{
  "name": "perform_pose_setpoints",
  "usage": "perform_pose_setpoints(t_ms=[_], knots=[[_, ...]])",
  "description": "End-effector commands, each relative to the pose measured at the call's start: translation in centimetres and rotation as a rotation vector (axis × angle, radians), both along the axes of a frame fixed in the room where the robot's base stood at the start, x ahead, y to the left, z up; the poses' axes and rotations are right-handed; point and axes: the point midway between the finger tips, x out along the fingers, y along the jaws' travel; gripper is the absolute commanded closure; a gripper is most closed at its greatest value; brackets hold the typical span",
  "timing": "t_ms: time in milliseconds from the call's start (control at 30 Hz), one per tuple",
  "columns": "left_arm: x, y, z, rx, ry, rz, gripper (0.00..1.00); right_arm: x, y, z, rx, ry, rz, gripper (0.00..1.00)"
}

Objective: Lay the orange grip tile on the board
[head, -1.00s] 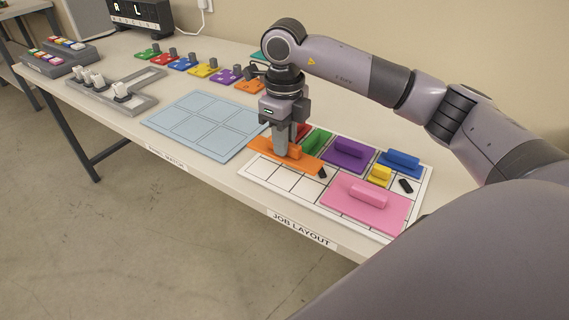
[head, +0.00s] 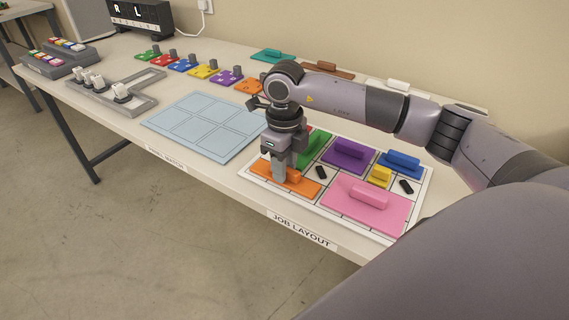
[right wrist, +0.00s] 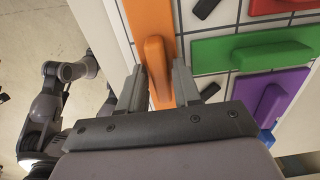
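The orange grip tile (head: 300,185) lies at the left front of the white gridded board (head: 279,206) and looks flat on it. My right gripper (head: 279,178) points down over the tile's raised handle. In the right wrist view the orange handle (right wrist: 158,68) stands between the two fingers (right wrist: 160,78), which appear to touch it on both sides. The gripper looks shut on it. The exact contact under the tile is hidden. My left gripper does not show; only part of an arm of mine is seen in the right wrist view.
Green (head: 314,148), purple (head: 349,155), blue (head: 402,162), yellow (head: 380,177) and pink (head: 368,205) tiles sit on the board beside it. A black piece (head: 322,172) lies close right of the orange tile. A light-blue panel (head: 205,125) lies to the left.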

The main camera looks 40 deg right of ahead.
Motion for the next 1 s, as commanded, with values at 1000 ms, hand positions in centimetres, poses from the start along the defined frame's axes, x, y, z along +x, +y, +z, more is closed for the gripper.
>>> perform_pose_setpoints(t_ms=[1000], knots=[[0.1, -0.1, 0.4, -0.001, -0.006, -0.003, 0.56, 0.0, 0.0, 11.4, 0.001, -0.002, 0.000, 0.56]])
